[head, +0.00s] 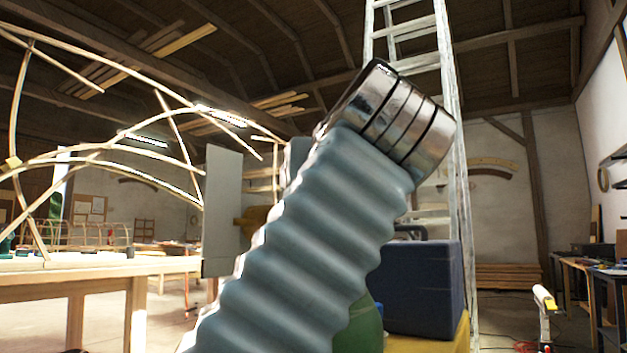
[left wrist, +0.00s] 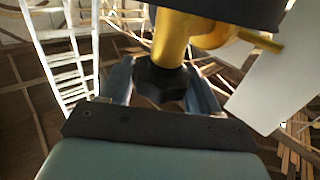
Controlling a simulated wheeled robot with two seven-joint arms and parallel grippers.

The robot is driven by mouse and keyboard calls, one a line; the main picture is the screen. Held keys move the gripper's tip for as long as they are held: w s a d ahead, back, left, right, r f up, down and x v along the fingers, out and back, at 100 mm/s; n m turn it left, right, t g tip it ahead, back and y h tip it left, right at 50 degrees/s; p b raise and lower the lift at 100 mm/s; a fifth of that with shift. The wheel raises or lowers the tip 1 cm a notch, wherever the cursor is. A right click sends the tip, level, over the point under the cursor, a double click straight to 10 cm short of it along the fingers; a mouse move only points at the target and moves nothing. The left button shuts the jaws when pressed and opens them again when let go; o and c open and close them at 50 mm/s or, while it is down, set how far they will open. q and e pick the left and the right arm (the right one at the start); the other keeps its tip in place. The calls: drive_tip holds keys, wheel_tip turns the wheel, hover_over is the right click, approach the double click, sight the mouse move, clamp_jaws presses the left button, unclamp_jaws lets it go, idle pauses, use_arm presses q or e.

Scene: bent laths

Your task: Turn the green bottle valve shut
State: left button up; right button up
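A black lobed knob (left wrist: 160,82) sits on a brass-yellow valve body (left wrist: 177,38) in the left wrist view. My left gripper (left wrist: 160,88) has one finger on each side of the knob, and both appear to touch it. A rounded green bottle (head: 362,328) shows low in the head view, mostly hidden behind my ribbed grey left arm. That arm also hides the knob and the left gripper's fingers in the head view. The bottle does not show in the left wrist view. My right gripper is in neither view.
A dark blue box (head: 425,285) stands on a yellow surface (head: 440,338) right of the bottle. A pale flat panel (head: 222,205) stands left of my arm. A ladder (head: 455,110) rises behind. A wooden workbench (head: 100,267) with bent laths (head: 110,150) is at left.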

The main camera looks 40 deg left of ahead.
use_arm(q)
drive_tip(key=shift+o, duration=1.4)
drive_tip(key=v, duration=1.3)
drive_tip(key=shift+s+d+b, duration=0.15)
drive_tip(key=shift+d+b, duration=0.15)
drive_tip(key=shift+b, duration=0.1)
